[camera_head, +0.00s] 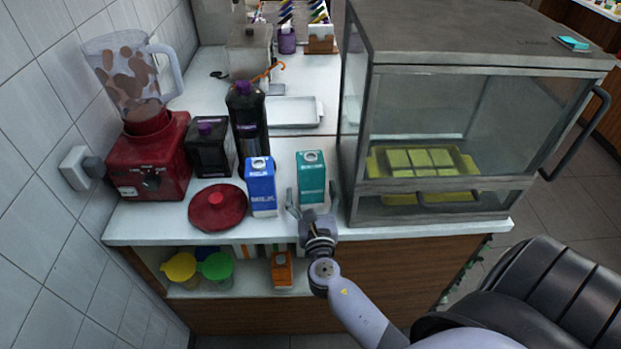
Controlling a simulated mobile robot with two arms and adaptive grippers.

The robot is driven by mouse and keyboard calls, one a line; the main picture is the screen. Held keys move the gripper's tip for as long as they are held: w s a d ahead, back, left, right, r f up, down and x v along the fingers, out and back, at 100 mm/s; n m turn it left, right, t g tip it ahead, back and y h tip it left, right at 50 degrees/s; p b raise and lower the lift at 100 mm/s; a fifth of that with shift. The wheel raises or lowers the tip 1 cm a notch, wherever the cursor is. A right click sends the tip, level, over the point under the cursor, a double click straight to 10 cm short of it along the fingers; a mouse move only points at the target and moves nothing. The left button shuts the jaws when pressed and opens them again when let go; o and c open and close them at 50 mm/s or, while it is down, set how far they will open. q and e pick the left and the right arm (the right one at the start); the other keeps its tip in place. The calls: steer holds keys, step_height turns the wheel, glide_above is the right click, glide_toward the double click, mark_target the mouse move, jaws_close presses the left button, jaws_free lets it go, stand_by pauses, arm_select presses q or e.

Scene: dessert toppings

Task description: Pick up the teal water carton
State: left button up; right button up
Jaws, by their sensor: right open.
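The teal water carton (311,177) stands upright on the white counter, between a blue milk carton and the glass case. My right gripper (311,197) is at the counter's front edge, just in front of the teal carton. Its fingers are open, spread to the left and right of the carton's lower part. Whether they touch the carton cannot be told. My left gripper is not in view.
The blue milk carton (261,186) stands close on the left. A red lid (217,207), a black bottle (248,122) and a red blender (148,155) are further left. The glass case (455,110) stands close on the right. The white counter (150,222) is bare at front left.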

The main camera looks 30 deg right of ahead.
steer(key=shift+x, duration=1)
steer(key=shift+s, duration=0.1)
steer(key=shift+c, duration=0.2)
steer(key=shift+c, duration=0.7)
steer(key=c, duration=1.3)
